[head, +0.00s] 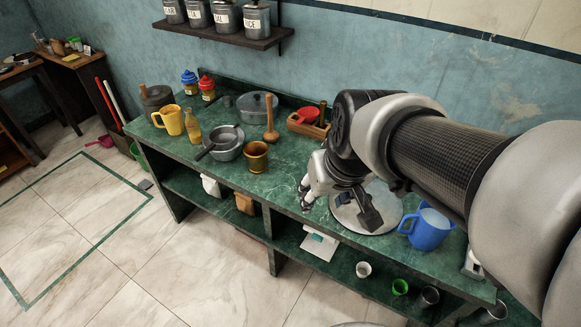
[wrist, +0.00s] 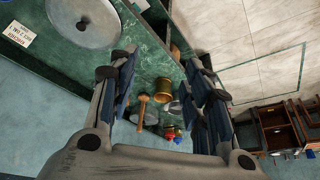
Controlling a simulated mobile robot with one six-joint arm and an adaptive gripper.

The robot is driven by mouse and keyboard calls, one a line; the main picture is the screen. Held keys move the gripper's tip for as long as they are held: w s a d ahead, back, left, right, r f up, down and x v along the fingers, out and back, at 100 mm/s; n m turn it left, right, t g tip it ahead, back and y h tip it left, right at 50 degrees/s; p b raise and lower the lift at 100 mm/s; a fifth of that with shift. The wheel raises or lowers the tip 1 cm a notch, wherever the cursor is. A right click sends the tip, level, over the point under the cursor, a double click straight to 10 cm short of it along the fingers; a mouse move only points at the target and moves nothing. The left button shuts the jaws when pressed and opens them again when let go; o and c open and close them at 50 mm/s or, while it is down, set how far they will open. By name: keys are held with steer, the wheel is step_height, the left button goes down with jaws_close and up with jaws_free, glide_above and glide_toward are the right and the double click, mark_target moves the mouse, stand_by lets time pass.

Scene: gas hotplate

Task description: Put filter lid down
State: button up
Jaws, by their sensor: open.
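My gripper (head: 306,193) is over the green counter (head: 292,172), near its front edge. In the wrist view its two dark fingers (wrist: 165,85) stand wide apart with nothing held between them. A round grey metal disc (head: 383,216) lies beside the gripper, partly hidden by my arm in the head view. In the wrist view the disc (wrist: 70,38) shows a dark knob or fitting at its middle. I cannot tell whether this is the filter lid. No other thing is clearly a filter lid.
A blue mug (head: 428,230) stands right of the disc. A brass mortar (head: 257,157), wooden pestle (head: 270,133), grey pot (head: 226,145) and yellow mug (head: 170,120) stand to the left. A wooden box (head: 309,126) is near the wall. The lower shelf holds several cups.

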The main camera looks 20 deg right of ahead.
steer(key=s+a+r+n, duration=0.1)
steer(key=s+a, duration=0.4)
steer(key=s, duration=0.5)
steer(key=shift+s, duration=0.3)
steer(key=shift+c, duration=0.5)
